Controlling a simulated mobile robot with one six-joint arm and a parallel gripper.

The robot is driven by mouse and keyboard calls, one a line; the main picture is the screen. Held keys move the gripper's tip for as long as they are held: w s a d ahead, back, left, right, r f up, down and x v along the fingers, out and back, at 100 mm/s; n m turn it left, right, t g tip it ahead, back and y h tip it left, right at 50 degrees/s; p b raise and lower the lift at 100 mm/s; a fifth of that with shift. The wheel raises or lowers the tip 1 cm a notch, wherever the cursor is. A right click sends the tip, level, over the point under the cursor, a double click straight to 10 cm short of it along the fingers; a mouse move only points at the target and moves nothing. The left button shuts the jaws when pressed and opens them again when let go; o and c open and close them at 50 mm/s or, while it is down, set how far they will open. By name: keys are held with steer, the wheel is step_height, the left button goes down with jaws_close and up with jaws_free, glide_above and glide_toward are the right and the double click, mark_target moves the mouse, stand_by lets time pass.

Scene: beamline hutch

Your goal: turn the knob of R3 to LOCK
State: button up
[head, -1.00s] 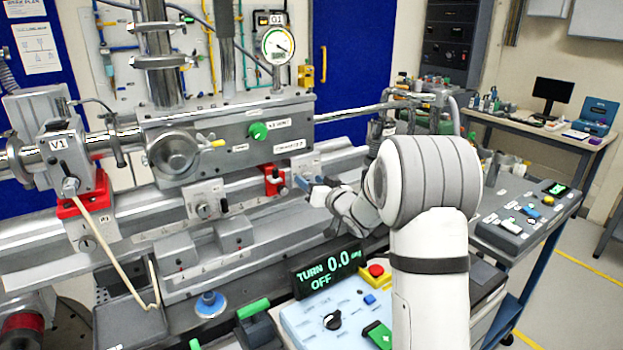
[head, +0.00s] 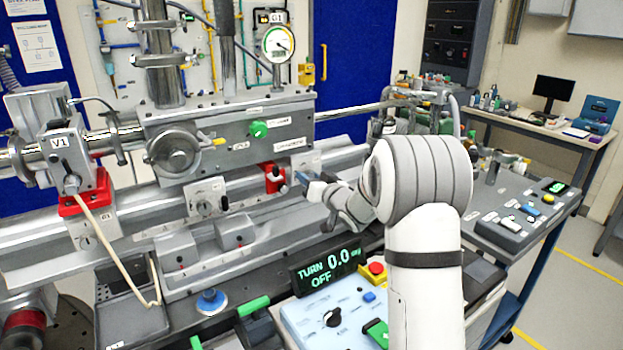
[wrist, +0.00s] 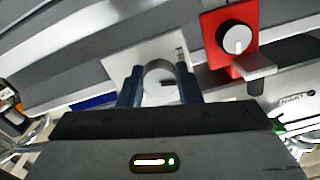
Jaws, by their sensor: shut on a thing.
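My gripper (head: 304,179) is at a pale plate (head: 308,161) on the rail, right of the red block. In the wrist view its two blue fingers (wrist: 158,73) are shut on a round grey knob (wrist: 158,84), one on each side. The knob sits on the pale plate (wrist: 118,52). A label on that plate is partly hidden and too small to read, so I cannot confirm R3. The knob's pointer setting is not clear. In the head view the knob is hidden by my gripper.
A red block (head: 274,178) with a black knob sits close beside the plate, and its lever sticks out in the wrist view (wrist: 262,66). Another plate with a knob (head: 205,198) is further left. A control box (head: 318,317) with a display (head: 328,264) reading "TURN 0.0" and "OFF" stands below.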

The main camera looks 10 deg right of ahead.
steer(key=shift+m, duration=0.4)
steer(key=shift+r+m+p, duration=0.15)
steer(key=shift+m+p, duration=0.65)
steer(key=shift+m, duration=0.1)
steer(key=m+p, duration=0.2)
steer(key=m, duration=0.3)
steer(key=shift+p, duration=0.4)
steer(key=m+p, duration=0.2)
steer(key=m, duration=0.2)
steer(key=shift+w+d+m, duration=0.1)
steer(key=shift+m, duration=0.2)
steer(key=shift+m+p, duration=0.55)
steer(key=shift+m, duration=0.75)
steer(key=o, duration=1)
